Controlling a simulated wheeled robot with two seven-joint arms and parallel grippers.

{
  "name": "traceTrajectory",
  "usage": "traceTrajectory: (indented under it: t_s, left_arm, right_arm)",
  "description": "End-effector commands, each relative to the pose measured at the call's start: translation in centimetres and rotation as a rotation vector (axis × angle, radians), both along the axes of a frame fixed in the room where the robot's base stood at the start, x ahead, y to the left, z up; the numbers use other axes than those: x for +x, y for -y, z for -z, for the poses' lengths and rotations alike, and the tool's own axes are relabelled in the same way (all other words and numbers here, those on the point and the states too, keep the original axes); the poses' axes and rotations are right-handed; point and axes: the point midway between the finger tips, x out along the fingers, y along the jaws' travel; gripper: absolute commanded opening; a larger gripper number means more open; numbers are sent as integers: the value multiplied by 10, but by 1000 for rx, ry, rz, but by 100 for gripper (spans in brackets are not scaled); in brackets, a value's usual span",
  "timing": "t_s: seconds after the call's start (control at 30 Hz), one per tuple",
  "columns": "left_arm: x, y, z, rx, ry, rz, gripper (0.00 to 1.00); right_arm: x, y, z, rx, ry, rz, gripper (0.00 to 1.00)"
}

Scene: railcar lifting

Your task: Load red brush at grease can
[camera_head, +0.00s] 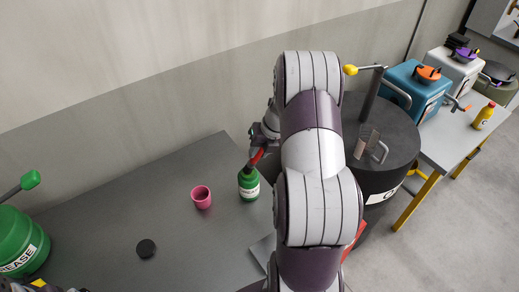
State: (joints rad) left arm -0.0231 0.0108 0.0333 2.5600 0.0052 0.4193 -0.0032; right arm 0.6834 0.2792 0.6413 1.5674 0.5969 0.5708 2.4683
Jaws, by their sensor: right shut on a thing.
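My right gripper (258,141) is partly hidden by my own arm. It is shut on the red brush (257,156), of which a short red piece shows, slanting down to the left. Just below stands a small green can (249,186) with a white label, upright on the grey table. The brush's lower end meets the can's top; I cannot tell how far inside it is. A large green drum (22,240) labelled GREASE stands at the left edge.
A pink cup (201,197) and a black disc (146,248) sit on the grey table (105,205). A black drum (385,148) with a handle stands right of my arm. Blue (411,86) and white (455,68) containers and a yellow bottle (484,115) stand on another table.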

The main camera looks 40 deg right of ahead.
Motion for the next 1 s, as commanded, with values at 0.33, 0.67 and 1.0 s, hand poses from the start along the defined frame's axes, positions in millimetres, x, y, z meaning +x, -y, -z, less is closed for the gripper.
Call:
traceTrajectory:
  t_s: [0.33, 0.67, 1.0]
  left_arm:
    - [0, 0, -3, 0, 0, 0, 100]
    - [0, 0, -6, 0, 0, 0, 100]
    - [0, 0, -7, 0, 0, 0, 100]
  right_arm:
    - [0, 0, 0, 0, 0, 1, 0]
    - [0, 0, 0, 0, 0, 0, 0]
    - [0, 0, 2, 0, -1, 0, 0]
